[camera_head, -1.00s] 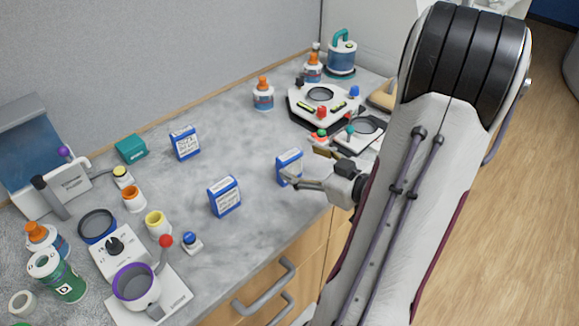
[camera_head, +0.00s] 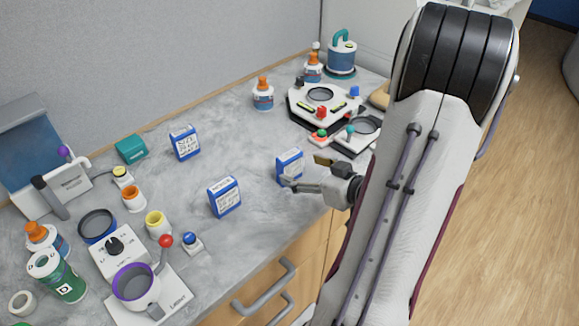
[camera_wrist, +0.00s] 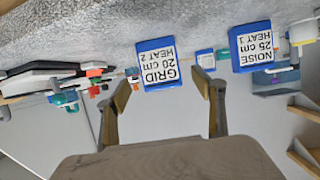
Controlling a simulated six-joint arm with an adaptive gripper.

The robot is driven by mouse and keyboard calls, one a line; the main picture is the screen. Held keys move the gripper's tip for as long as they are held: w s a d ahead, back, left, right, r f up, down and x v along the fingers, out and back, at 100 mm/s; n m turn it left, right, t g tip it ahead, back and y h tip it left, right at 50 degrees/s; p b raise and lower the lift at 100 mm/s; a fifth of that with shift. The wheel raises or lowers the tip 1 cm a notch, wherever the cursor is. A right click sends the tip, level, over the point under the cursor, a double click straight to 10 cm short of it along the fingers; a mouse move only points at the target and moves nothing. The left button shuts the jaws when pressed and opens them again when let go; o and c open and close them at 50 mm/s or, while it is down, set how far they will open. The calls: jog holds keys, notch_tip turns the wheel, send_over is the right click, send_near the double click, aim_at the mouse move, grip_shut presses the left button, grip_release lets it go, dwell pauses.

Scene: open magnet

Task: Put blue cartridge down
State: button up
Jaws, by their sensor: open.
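A blue cartridge (camera_head: 289,164) with a white label stands upright on the grey counter near its front edge. In the wrist view this cartridge (camera_wrist: 157,64) reads "GRID 20 cm HEAT 2" and shows beyond and between my fingertips. My gripper (camera_head: 306,172) is open beside it, on its right, with nothing held. In the wrist view my gripper (camera_wrist: 164,88) has its two fingers spread wide apart. In the head view one finger overlaps the cartridge's lower edge; I cannot tell whether it touches.
Other blue cartridges stand at the middle (camera_head: 224,197) and farther back (camera_head: 185,143). A white station with a round opening (camera_head: 320,96) is behind my gripper. A lever device (camera_head: 135,285) and several cups and bottles fill the left. Counter between the cartridges is clear.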

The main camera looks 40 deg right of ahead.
aim_at(294, 165)
jog(key=shift+w+f, duration=0.2)
jog(key=shift+w, duration=0.35)
jog(key=shift+w, duration=0.1)
jog(key=shift+x, duration=2.5)
jog(key=c, duration=1.4)
jog(key=shift+o, duration=0.2)
jog(key=shift+r, duration=0.1)
jog(key=shift+r, duration=4.85)
